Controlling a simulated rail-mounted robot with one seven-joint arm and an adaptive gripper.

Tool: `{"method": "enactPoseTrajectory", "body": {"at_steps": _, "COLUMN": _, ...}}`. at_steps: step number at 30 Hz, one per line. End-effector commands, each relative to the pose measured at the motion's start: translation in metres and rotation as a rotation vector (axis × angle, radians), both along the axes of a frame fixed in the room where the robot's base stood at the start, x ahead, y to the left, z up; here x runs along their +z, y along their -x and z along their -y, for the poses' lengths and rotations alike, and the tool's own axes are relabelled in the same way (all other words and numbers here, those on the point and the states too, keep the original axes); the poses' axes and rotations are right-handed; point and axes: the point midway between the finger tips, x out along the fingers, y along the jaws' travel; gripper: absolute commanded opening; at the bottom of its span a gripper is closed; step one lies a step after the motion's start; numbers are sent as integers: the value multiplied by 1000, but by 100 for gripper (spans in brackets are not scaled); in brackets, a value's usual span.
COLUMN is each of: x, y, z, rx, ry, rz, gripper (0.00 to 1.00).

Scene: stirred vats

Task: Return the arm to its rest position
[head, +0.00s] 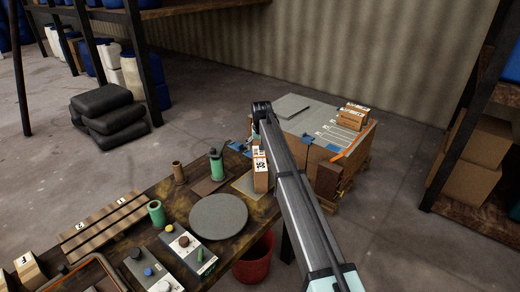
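My arm reaches from the bottom right up to the middle of the head view. Its dark far end, which looks like my gripper (262,108), is in front of the low bench with the grey top and above the right end of the worktable (172,200). The fingers cannot be made out, so I cannot tell if they are open or shut. A small labelled box (260,170) stands on the worktable just left of the arm. I cannot see anything held.
The worktable carries a round grey disc (218,216), a green bottle (216,165), a green cup (156,213) and button boxes (186,246). A red bin (254,262) stands by its edge. Cartons (352,116) sit on the low bench. A shelf (466,212) stands right; the floor between is clear.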

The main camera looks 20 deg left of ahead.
Motion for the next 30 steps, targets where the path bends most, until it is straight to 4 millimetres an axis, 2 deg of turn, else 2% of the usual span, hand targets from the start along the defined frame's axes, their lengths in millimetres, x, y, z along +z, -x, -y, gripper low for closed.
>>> {"method": "enactPoseTrajectory", "body": {"at_steps": 9, "x": -2, "y": 1, "z": 3, "rx": -2, "ry": 1, "rz": -1, "gripper": 87}}
{"method": "enactPoseTrajectory", "body": {"at_steps": 11, "x": -5, "y": 2, "z": 10, "rx": -6, "ry": 2, "rz": -3, "gripper": 87}}
{"method": "enactPoseTrajectory", "body": {"at_steps": 14, "x": -19, "y": 8, "z": 37, "rx": -23, "ry": 7, "rz": -11, "gripper": 87}}
{"method": "enactPoseTrajectory", "body": {"at_steps": 17, "x": -42, "y": 19, "z": 81, "rx": -50, "ry": 16, "rz": -26, "gripper": 87}}
{"method": "enactPoseTrajectory", "body": {"at_steps": 23, "x": -96, "y": 57, "z": 191, "rx": -122, "ry": 36, "rz": -68, "gripper": 87}}
{"method": "enactPoseTrajectory", "body": {"at_steps": 26, "x": -122, "y": 84, "z": 248, "rx": -164, "ry": 46, "rz": -91, "gripper": 87}}
{"method": "enactPoseTrajectory", "body": {"at_steps": 30, "x": -155, "y": 130, "z": 325, "rx": -223, "ry": 56, "rz": -126, "gripper": 87}}
